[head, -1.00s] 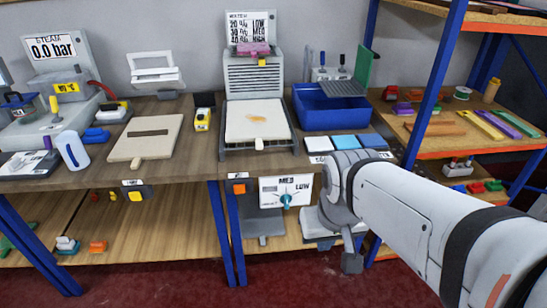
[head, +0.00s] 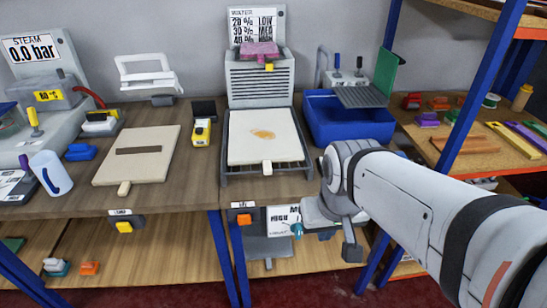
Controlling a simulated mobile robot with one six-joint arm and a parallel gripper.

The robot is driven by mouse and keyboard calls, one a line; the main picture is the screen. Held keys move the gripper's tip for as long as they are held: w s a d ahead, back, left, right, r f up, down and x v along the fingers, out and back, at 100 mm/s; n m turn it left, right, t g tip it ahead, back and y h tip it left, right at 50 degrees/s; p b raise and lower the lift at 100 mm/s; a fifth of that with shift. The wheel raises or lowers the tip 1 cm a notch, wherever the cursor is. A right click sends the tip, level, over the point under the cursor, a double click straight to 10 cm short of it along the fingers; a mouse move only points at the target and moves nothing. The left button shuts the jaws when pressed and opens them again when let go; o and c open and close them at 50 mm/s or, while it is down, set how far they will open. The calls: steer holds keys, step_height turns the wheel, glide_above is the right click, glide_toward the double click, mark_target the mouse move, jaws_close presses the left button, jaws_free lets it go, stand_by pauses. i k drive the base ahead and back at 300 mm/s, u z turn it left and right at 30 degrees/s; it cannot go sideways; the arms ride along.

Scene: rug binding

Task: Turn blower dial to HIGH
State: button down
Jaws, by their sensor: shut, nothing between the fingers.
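The blower dial is a teal knob (head: 297,230) on a small white panel (head: 279,220) at the front edge of the bench. My gripper (head: 312,231) is shut and empty, just to the right of the knob at about its height in the picture. Whether it touches the knob I cannot tell. My gripper and wrist cover the panel's right side, and the lettering that shows is hard to read. The knob's pointer direction is too small to tell. The grey blower unit (head: 262,84) stands on the bench above, with a WATER chart (head: 257,26) behind it.
An orange switch (head: 244,219) sits left of the panel. On the bench are a pale board on a rack (head: 232,150), a blue bin (head: 365,127), a wooden board (head: 160,138) and a yellow device (head: 201,132). A blue shelf post (head: 460,120) stands right. The lower shelf (head: 175,255) has free room.

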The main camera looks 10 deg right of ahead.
mark_target(296, 227)
steer(key=z, duration=0.05)
steer(key=i, duration=0.4)
steer(key=z, duration=0.75)
steer(key=k, duration=2)
steer(key=u, duration=0.65)
steer(key=i, duration=1)
